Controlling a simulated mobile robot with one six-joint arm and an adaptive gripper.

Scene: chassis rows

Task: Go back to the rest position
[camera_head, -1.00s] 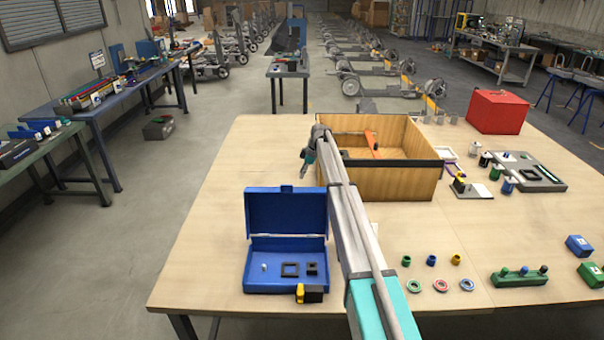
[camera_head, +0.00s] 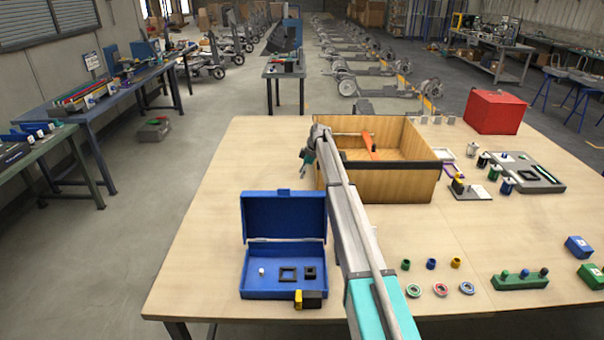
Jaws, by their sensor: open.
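My arm reaches forward over the table (camera_head: 225,165) from the front edge. My gripper (camera_head: 303,168) hangs at its far end, just left of the wooden box (camera_head: 390,185). It is small and partly behind my own arm link. It is open, and I see nothing held in it. It is above the table and behind the open blue case (camera_head: 284,217), apart from it as far as I can see.
The blue case holds small black pieces, with a yellow-and-black item (camera_head: 309,299) at its front. An orange piece (camera_head: 369,144) is in the wooden box. A red box (camera_head: 496,112) stands back right. Small rings and a green block (camera_head: 520,282) lie front right. The table's left side is clear.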

